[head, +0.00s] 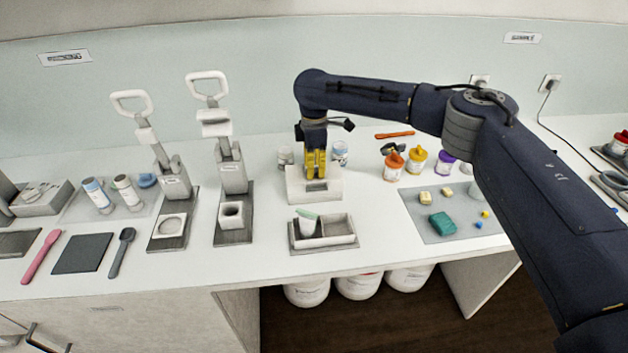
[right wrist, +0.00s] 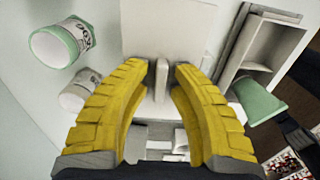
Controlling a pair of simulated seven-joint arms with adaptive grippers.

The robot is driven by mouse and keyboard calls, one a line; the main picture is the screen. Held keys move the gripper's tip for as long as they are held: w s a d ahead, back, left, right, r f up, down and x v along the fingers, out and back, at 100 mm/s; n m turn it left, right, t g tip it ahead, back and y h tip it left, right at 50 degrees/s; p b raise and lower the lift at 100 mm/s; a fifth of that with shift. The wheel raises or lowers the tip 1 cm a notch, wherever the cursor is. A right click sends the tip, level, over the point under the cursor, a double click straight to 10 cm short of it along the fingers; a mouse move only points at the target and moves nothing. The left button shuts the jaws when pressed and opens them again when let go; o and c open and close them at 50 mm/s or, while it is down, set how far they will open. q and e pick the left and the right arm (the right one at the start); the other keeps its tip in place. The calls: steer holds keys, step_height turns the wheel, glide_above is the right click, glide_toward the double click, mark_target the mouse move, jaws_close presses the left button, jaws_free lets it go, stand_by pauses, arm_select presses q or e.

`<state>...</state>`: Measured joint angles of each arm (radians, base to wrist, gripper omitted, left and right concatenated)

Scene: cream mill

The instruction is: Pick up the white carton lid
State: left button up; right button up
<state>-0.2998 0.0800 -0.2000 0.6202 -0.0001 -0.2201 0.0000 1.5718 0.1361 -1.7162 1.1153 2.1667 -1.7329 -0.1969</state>
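The white carton lid (head: 298,176) is on a low, pale boxy carton in the middle of the bench, under my right gripper. In the right wrist view the lid (right wrist: 165,30) is a flat white panel with a thin upright tab (right wrist: 162,78). My right gripper (head: 316,174) has yellow ribbed fingers and points down at the lid. The fingers hide part of the lid. My left gripper is out of view.
A grey divided tray (head: 335,239) holding a pale green scoop (head: 307,224) stands just in front. Jars (head: 340,152) stand close behind the gripper. Two lever presses (head: 232,175) stand to the left. Orange, yellow and purple-lidded jars (head: 417,160) and a grey mat (head: 425,231) are to the right.

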steer(key=shift+c, duration=0.5)
jaws_close()
steer(key=shift+r, duration=0.1)
